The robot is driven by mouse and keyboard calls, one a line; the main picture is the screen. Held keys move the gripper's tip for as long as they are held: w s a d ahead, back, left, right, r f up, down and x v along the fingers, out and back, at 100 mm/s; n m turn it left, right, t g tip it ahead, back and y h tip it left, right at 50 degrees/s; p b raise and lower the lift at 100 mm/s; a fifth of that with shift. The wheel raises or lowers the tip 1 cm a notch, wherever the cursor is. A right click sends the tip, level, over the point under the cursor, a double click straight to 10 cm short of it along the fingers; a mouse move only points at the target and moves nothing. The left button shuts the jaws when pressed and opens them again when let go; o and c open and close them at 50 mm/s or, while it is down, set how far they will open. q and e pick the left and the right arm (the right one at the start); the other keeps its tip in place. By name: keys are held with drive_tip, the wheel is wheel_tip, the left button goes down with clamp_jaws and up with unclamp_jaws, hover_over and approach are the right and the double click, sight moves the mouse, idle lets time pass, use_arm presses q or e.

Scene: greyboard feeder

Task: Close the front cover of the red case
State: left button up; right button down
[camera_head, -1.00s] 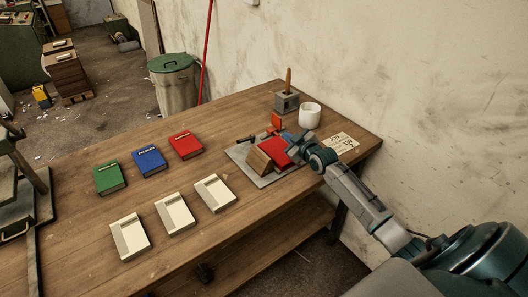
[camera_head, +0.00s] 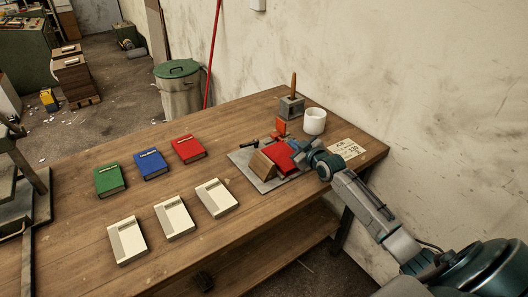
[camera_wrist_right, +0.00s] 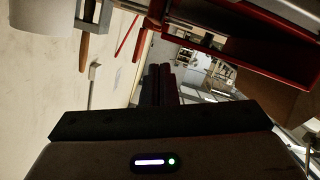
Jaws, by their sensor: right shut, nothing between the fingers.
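The red case (camera_head: 282,157) stands on a grey board (camera_head: 242,160) toward the right end of the workbench, against a tilted wooden block (camera_head: 261,166). It also shows as a dark red, open-looking box at the upper right of the right wrist view (camera_wrist_right: 238,52). My right gripper (camera_head: 300,148) is just right of the red case, its fingertips partly hidden. In the right wrist view its dark fingers (camera_wrist_right: 160,85) are together and empty, below and left of the case. I cannot tell whether they touch it. My left gripper is not in view.
Green (camera_head: 110,181), blue (camera_head: 151,164) and red (camera_head: 188,149) books lie left of the board, with three pale boxes (camera_head: 174,219) in front. A white cup (camera_head: 315,121), a holder with a wooden handle (camera_head: 291,106) and a paper card (camera_head: 345,148) are behind the gripper.

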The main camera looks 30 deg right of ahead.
drive_tip(key=shift+r, duration=0.1)
wheel_tip(320, 180, up, 4)
drive_tip(key=p, duration=0.3)
drive_tip(key=shift+s+r, duration=0.1)
drive_tip(key=shift+r, duration=0.1)
drive_tip(key=v, duration=0.9)
drive_tip(key=shift+s+d+b, duration=0.3)
drive_tip(key=shift+s+d, duration=0.05)
drive_tip(key=shift+d, duration=0.1)
drive_tip(key=shift+f, duration=0.15)
